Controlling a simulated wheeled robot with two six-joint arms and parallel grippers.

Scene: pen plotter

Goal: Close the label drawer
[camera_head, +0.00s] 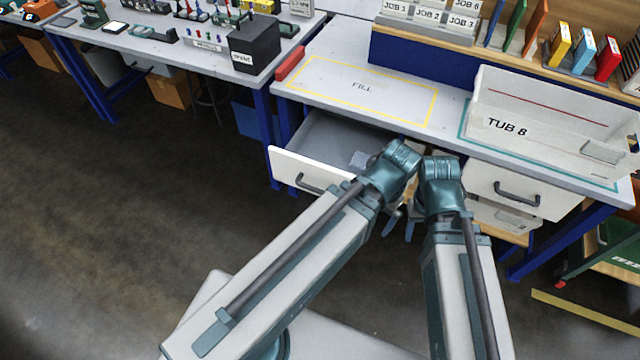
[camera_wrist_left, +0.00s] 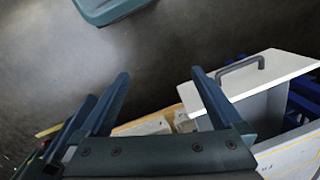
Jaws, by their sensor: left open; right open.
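The label drawer (camera_head: 312,174) is pulled out under the left part of the bench, with a white front and dark handle (camera_head: 310,184). My right gripper (camera_head: 402,226) is open, largely hidden among the arms' wrist links; those fingertips overlap closely in the head view.
A white-fronted drawer (camera_head: 520,188) sits under the bench's right side. TUB 8 (camera_head: 540,120) stands on the bench above it. The FILL area (camera_head: 362,87) is clear. A red block (camera_head: 290,63) lies at the bench's left edge. Floor in front of the open drawer is free.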

